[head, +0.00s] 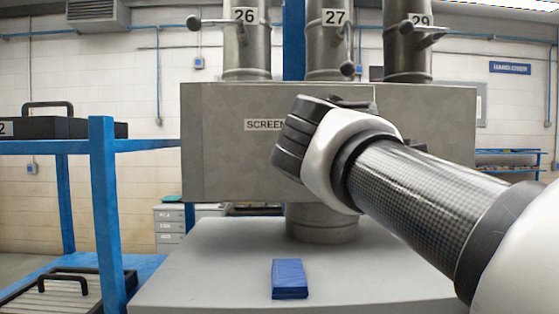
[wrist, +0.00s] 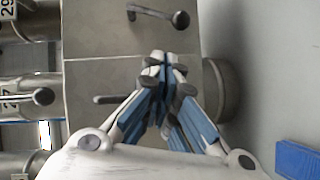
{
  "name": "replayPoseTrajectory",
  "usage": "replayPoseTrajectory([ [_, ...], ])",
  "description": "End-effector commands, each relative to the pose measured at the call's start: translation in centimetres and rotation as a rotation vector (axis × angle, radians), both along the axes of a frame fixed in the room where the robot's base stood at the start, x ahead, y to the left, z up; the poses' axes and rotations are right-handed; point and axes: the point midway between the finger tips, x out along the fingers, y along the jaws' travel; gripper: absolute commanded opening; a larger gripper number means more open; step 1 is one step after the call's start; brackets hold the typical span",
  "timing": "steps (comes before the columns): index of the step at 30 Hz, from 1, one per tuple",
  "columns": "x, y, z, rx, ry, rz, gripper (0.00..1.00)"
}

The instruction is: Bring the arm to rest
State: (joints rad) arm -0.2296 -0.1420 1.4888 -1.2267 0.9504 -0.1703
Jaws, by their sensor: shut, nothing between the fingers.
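My arm (head: 410,185) reaches in from the right in the head view, and its wrist end is in front of the grey box marked SCREEN (head: 225,140). My gripper does not show in the head view. In the wrist view my gripper (wrist: 166,60) is shut, its blue-sided fingers meeting at the tips with nothing between them. The grey box face is behind the fingertips in that view; I cannot tell the gap.
A blue block (head: 289,279) lies on the grey table (head: 200,270) below the arm. Metal pipes numbered 26 (head: 246,50), 27 (head: 329,50) and 29 (head: 408,50), with lever handles, rise above the box. A blue rack (head: 104,200) with black-handled cases stands left.

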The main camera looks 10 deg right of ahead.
Motion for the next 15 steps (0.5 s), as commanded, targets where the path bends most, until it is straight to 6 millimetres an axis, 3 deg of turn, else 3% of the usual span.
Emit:
replayPoseTrajectory([
  [10, -0.3, -0.1, -0.8, 0.02, 0.01, 0.0, 0.0],
  [13, -1.6, -0.5, -3.7, 0.097, 0.049, -0.002, 0.0],
  [15, -3.4, -0.8, -7.3, 0.193, 0.094, -0.008, 0.0],
])
